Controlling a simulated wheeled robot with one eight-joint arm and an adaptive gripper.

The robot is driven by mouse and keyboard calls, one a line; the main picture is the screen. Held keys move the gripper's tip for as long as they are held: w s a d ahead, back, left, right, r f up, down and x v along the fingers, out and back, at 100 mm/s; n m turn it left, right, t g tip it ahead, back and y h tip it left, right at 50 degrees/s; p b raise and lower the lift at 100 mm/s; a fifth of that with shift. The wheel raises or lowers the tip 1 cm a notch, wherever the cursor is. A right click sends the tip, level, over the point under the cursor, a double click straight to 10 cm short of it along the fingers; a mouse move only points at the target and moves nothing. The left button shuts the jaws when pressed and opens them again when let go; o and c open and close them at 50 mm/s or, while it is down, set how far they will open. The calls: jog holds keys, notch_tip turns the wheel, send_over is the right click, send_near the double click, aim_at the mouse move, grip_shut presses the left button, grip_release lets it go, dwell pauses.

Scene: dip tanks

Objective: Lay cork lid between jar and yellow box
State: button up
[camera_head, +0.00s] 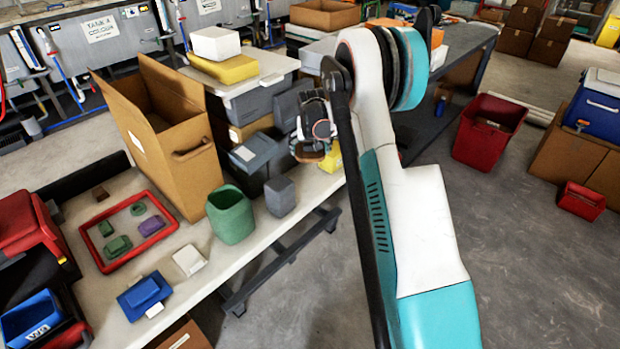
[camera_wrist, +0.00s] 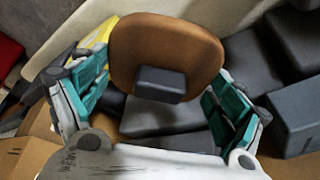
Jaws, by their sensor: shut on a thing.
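The cork lid (camera_wrist: 165,50) is a brown rounded disc with a dark grey block knob. It sits between the fingers of my gripper (camera_wrist: 158,90) in the wrist view, and its edge shows under my gripper (camera_head: 316,130) in the head view (camera_head: 311,156). My gripper is shut on it and holds it above the table's far right part. A yellow box (camera_head: 332,158) is just beyond the lid, partly hidden by my gripper; yellow also shows at upper left in the wrist view (camera_wrist: 101,34). A green open jar-like container (camera_head: 231,216) stands nearer, left of my gripper.
A small grey container (camera_head: 280,196) stands beside the green one. Dark grey boxes (camera_head: 253,153) crowd left of my gripper. A tall open cardboard box (camera_head: 178,160) and a red tray (camera_head: 129,232) with several small pieces are further left. Bare table (camera_head: 235,265) shows along the front edge.

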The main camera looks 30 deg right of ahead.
notch_tip(320, 180, down, 12)
jog(key=b, duration=0.3)
jog(key=shift+f, duration=0.25)
jog(key=shift+r, duration=0.1)
jog(key=o, duration=0.7)
jog(key=shift+f, duration=0.2)
jog(key=shift+o, duration=0.7)
jog(key=shift+r, duration=0.15)
